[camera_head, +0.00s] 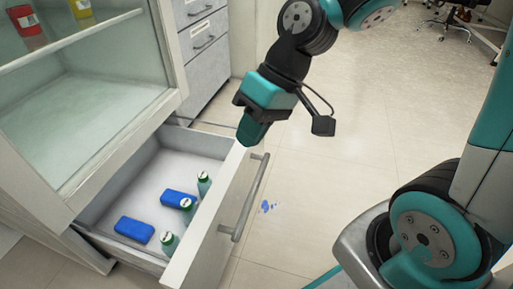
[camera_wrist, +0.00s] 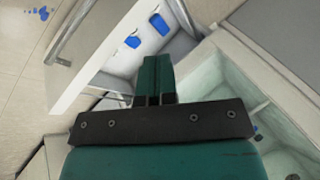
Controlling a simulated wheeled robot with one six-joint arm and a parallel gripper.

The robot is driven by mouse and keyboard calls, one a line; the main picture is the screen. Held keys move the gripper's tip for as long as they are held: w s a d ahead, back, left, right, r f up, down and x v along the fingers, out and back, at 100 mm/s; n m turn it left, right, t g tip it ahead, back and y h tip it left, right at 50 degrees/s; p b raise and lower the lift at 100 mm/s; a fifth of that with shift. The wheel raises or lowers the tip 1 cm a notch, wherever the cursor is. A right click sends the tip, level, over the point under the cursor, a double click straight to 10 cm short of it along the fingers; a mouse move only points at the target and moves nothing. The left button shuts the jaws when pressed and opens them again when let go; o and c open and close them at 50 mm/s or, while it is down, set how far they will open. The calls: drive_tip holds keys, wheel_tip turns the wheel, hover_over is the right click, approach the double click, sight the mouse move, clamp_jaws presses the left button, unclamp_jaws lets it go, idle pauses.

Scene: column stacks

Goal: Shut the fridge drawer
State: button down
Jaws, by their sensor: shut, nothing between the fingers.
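The fridge drawer (camera_head: 217,216) is pulled out below the glass-fronted fridge (camera_head: 95,110). Its front carries a long grey bar handle (camera_head: 249,200). Two blue packs (camera_head: 134,230) and several green bottles with white caps (camera_head: 204,183) are inside. My gripper (camera_head: 249,133) is shut and empty, with its fingers pointing down near the far end of the drawer front; I cannot tell whether it touches. In the wrist view the shut fingers (camera_wrist: 158,75) show before the open drawer, with the handle (camera_wrist: 93,22) at the upper left.
A grey drawer cabinet (camera_head: 205,50) stands behind the fridge. Bottles sit on the fridge shelf (camera_head: 70,38). A blue splotch (camera_head: 267,206) marks the floor beside the handle. The tiled floor (camera_head: 370,110) to the right is mostly clear, with a chair (camera_head: 455,22) far back.

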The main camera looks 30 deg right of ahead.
drive_tip(key=w+d+f+m+t+y, duration=0.1)
drive_tip(key=w+d+f+m+t, duration=0.3)
drive_tip(key=w+d+f+m, duration=0.45)
drive_tip(key=w+d+f+m+t+y, duration=0.1)
drive_tip(key=w+d+f+m+t, duration=0.35)
drive_tip(key=d+f, duration=0.7)
drive_tip(key=w+a+f+b, duration=0.2)
drive_tip(key=w+a+b, duration=0.4)
drive_tip(key=w, duration=0.1)
drive_tip(key=shift+w+a+f, duration=0.2)
drive_tip(key=shift+w+f, duration=0.05)
drive_tip(key=shift+w, duration=0.15)
